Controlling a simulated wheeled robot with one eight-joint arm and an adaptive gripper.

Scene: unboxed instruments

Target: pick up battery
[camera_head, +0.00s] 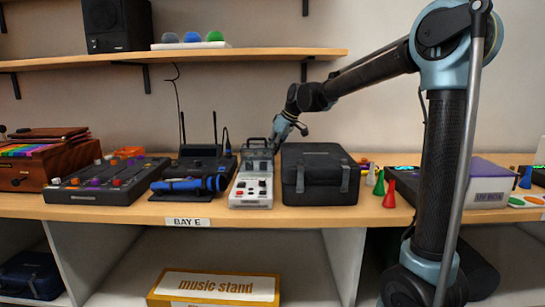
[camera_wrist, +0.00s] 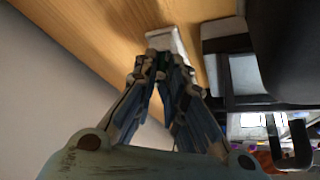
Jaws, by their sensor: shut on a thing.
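My gripper (camera_wrist: 163,72) reaches down at the back of the shelf, between a white-grey device and a black case; it also shows in the head view (camera_head: 275,143). Its fingers are shut on a pale white block (camera_wrist: 168,40), which I take to be the battery. Only part of the block shows beyond the fingertips, and its markings cannot be read. I cannot tell whether it touches the shelf. In the head view the block is hidden behind the device and the gripper.
The white-grey device (camera_head: 251,191) stands left of the black case (camera_head: 320,178), close to my gripper. A blue torch (camera_head: 190,185), a black mixer (camera_head: 106,183) and an antenna box (camera_head: 203,152) crowd the left. Game pawns (camera_head: 390,194) stand right. An upper shelf (camera_head: 235,57) hangs above.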

